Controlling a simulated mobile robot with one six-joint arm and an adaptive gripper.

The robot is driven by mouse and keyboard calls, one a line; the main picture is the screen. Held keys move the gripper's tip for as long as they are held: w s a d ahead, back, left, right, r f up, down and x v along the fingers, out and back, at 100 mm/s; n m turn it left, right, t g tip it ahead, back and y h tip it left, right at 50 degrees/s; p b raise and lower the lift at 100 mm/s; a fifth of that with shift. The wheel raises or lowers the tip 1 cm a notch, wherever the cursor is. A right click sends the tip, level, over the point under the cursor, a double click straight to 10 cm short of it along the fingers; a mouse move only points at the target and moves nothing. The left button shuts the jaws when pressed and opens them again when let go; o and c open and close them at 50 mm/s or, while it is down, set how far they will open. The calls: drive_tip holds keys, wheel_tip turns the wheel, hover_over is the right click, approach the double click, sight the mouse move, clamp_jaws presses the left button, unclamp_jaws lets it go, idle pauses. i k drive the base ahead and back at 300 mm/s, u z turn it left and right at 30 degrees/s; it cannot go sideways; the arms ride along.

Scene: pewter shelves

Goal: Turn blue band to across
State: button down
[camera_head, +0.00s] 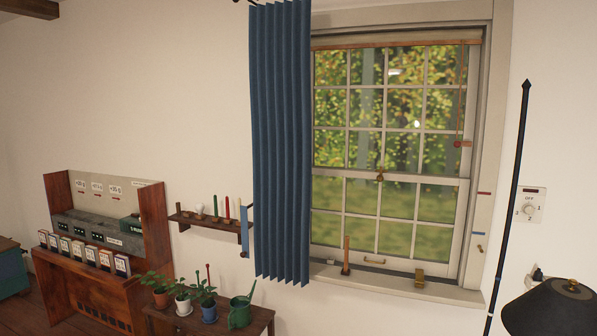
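My gripper is not in view. No piece is clearly readable as a turning blue band. A short blue mark (479,233) lies crosswise on the right side of the window frame, below a similar red mark (484,193). A narrow blue strip (244,232) stands upright at the right end of the small wall shelf (208,221), beside the curtain. I cannot tell which of these, if either, is the task's band.
A blue curtain (281,150) hangs left of the window (388,150). A dark pole (512,190) and a black lampshade (552,308) stand at right, near a numbered wall dial (530,207). Potted plants and a green watering can (241,310) stand on a low table (256,322).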

sight(244, 215)
drive_tip(key=k, duration=0.65)
drive_tip(key=u, duration=0.55)
drive_tip(key=i, duration=1.45)
drive_tip(key=z, duration=0.2)
